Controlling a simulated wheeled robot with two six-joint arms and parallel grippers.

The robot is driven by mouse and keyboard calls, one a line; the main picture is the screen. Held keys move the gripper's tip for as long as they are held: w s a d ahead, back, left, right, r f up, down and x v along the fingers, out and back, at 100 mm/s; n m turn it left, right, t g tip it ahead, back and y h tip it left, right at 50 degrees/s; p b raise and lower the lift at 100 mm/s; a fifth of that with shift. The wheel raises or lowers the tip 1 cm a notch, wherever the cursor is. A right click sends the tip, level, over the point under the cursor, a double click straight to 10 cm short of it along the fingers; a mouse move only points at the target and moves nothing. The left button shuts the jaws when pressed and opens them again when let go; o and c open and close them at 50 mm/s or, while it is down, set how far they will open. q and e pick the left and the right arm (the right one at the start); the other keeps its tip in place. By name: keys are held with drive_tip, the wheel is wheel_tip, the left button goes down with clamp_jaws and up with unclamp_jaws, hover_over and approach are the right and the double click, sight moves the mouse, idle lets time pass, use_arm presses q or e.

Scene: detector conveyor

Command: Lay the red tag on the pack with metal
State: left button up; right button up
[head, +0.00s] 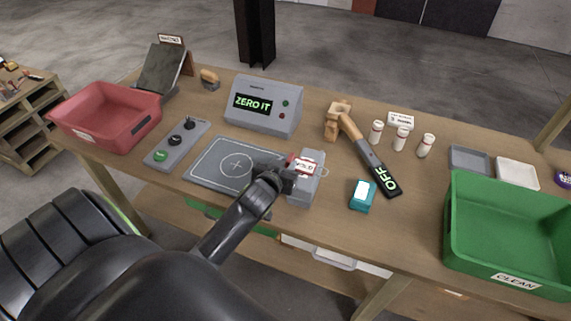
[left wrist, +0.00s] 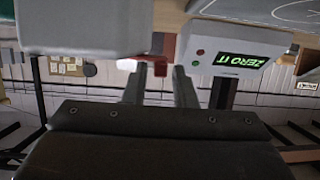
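The red tag (head: 304,167), with a white label that seems to read HOLD, sits at the top of a grey holder (head: 306,190) right of the marked mat. My left gripper (head: 284,178) is at the left side of the holder, close to the tag. In the left wrist view its two fingers (left wrist: 158,88) stand apart, and the red of the tag (left wrist: 161,66) shows in the gap; I cannot tell whether they touch it. A small teal pack (head: 362,195) with a white label lies right of the holder. My right gripper is not in view.
The grey mat (head: 212,168) is bare. A detector wand (head: 372,158) reading OFF lies behind the pack. A console (head: 263,105) reads ZERO IT. A red bin (head: 108,118) stands left, a green CLEAN bin (head: 510,278) right. Several white bottles (head: 401,139) stand at the back.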

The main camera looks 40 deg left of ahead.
use_arm(q)
drive_tip(key=shift+o, duration=0.6)
drive_tip(key=shift+r, duration=0.25)
drive_tip(key=shift+s+d, duration=0.1)
drive_tip(key=shift+s, duration=0.3)
drive_tip(key=b+v, duration=0.1)
drive_tip(key=v, duration=1)
drive_tip(key=shift+b, duration=0.3)
